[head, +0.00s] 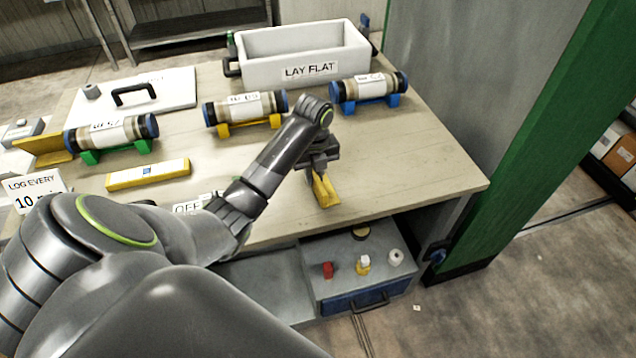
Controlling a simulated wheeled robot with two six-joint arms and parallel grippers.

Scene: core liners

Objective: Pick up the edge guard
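A yellow angled piece (325,191), which looks like the edge guard, is at the front edge of the workbench, directly below my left gripper (320,172). The gripper points down at it and its fingers are small and dark here. I cannot tell whether they are closed on the piece or only close above it. Another yellow angled piece (42,150) lies at the left side of the bench. My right gripper is not in view.
Core liners in green (112,134), yellow (245,108) and blue (369,88) cradles stand on the bench (430,165). A white "LAY FLAT" tray (305,52) is behind. A yellow labelled bar (148,174) lies left. A grey drawer unit (345,270) is below.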

